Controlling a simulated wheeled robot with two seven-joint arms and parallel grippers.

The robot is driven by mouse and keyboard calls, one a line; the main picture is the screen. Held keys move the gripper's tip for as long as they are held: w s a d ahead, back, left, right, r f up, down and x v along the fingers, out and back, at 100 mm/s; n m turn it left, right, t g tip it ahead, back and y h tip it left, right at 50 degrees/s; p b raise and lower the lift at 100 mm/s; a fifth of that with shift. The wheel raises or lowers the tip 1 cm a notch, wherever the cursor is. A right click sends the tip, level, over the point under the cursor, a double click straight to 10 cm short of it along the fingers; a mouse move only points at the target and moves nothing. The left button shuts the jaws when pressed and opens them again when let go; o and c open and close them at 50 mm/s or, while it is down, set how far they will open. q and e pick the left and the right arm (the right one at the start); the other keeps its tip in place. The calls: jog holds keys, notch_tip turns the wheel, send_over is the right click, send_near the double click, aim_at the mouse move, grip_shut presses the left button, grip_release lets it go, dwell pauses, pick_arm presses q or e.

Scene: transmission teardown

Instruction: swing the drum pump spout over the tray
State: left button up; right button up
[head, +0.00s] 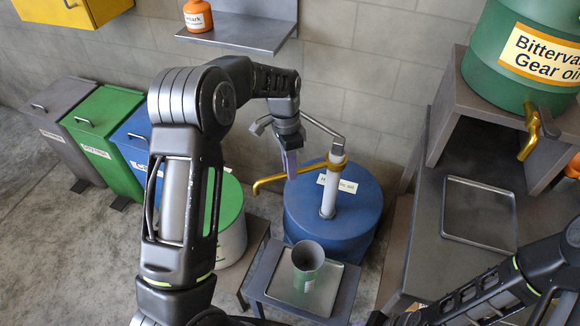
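The blue drum (358,222) stands mid-view with a pale pump column (329,190) on its lid. The pump's brass spout (274,181) points left, its bent tip beyond the drum's left edge. A grey lever (322,127) rises from the column's top toward the upper left. A metal tray (322,296) lies on a low stand in front of the drum, with a grey-and-green cup (308,263) on it; the spout tip is not above it. My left gripper (289,164) points down beside the spout, left of the column. Its finger gap and any contact are unclear. My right gripper is out of view.
A green gear oil drum (490,45) with a brass tap (530,135) sits on a raised shelf at right, above another tray (478,212) on a bench. Bins (95,130) and a green-lidded drum (232,235) stand left. A wall shelf (240,32) hangs behind my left arm.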

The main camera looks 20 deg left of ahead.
pick_arm(q)
grip_shut()
dwell(0.9)
jog(key=shift+d, duration=0.1)
jog(key=s+d+n+t+b, duration=0.1)
jog(key=s+d+n+b, duration=0.2)
jog(key=d+n, duration=0.7)
jog(key=shift+s+d+t+h, duration=0.2)
jog(key=shift+s+t+h, duration=0.15)
jog(key=shift+s, duration=0.4)
jog(key=o, duration=0.5)
grip_release()
